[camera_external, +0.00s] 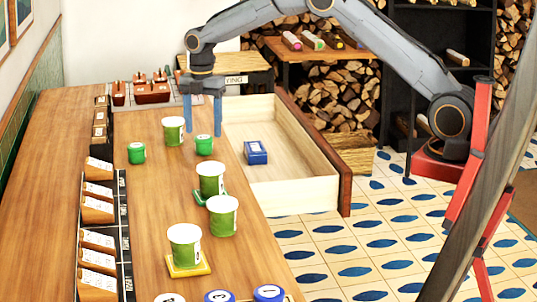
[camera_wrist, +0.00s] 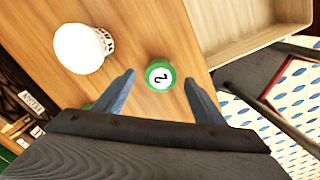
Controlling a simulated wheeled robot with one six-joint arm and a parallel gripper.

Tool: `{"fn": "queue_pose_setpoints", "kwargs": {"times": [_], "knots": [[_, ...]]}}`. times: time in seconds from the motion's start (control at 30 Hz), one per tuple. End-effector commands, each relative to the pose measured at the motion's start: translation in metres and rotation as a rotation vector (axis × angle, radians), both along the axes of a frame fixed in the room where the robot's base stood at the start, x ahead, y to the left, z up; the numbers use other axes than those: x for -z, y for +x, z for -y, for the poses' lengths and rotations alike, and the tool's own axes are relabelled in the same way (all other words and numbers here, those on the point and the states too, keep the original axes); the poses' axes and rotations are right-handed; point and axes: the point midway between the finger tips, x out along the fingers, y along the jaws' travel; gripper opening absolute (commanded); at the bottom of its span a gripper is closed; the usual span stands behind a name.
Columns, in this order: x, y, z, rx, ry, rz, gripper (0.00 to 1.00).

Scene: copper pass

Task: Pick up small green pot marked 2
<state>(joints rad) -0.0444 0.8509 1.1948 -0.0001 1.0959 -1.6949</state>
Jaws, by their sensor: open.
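The small green pot marked 2 (camera_wrist: 160,75) has a white round top with a dark 2, and stands on the wooden counter. In the external view it appears as the small green pot (camera_external: 204,145) beneath my gripper (camera_external: 204,133). My gripper points down, open and empty, its two blue fingers on either side of the pot in the picture. In the wrist view the pot shows between and slightly beyond the fingertips. I cannot tell the exact height gap. Another small green pot (camera_external: 137,153) stands to the left; its mark is not readable.
A tall green pot with a white top (camera_external: 174,131) stands close left of the gripper. More tall pots (camera_external: 211,180) stand nearer the camera. An open drawer (camera_external: 285,194) holding a blue box (camera_external: 256,153) is to the right. Card racks (camera_external: 98,210) line the counter's left.

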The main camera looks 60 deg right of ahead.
Motion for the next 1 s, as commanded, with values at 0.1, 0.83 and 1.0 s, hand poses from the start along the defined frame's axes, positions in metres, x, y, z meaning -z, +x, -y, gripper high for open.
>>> {"fn": "queue_pose_setpoints", "kwargs": {"times": [0.1,0.83,1.0], "knots": [[0.015,-0.003,-0.001,0.0,0.0,-0.004,0.64],[0.043,-0.002,-0.002,0.001,0.0,0.0,0.25],[0.043,-0.002,-0.002,0.001,0.0,0.001,0.16]]}}
